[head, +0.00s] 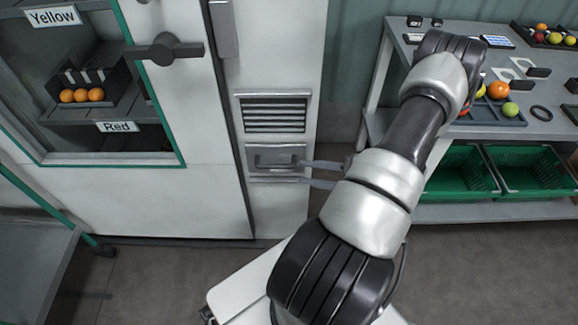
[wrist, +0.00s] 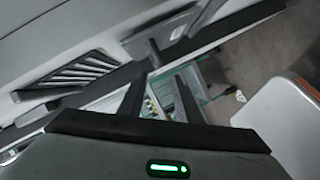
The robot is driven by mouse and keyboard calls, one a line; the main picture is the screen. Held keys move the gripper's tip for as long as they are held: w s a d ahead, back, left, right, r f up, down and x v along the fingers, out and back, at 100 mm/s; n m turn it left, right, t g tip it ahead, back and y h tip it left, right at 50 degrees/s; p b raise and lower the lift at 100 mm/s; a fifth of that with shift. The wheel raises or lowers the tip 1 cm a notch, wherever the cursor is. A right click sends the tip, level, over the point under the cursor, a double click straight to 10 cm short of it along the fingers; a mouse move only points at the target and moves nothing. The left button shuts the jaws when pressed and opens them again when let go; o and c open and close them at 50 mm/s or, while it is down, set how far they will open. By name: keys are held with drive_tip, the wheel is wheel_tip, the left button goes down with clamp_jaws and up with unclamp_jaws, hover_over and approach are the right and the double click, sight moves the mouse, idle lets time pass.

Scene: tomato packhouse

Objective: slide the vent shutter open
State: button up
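The vent (head: 274,113) is a louvred grille in the narrow white panel right of the cabinet door. Directly below it is the grey shutter (head: 290,149), a plate with a dark bar handle (head: 276,161). The louvres show in the wrist view (wrist: 78,72), partly bared. My gripper (head: 303,172) is at the shutter's right edge, its two thin fingers apart, one above the other. They point left toward the handle, with nothing visible between them. In the wrist view my gripper (wrist: 160,92) also has spread fingers. I cannot tell whether a finger touches the shutter.
A cabinet with a glazed door (head: 125,160) and dark door handle (head: 165,48) stands left. A grey bench (head: 400,45) with fruit trays stands right, with green crates (head: 462,172) below. Open floor (head: 470,255) lies in front of the bench.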

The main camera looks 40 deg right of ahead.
drive_tip(key=shift+p+v, duration=0.3)
drive_tip(key=shift+v, duration=2.5)
drive_tip(key=shift+a, duration=0.1)
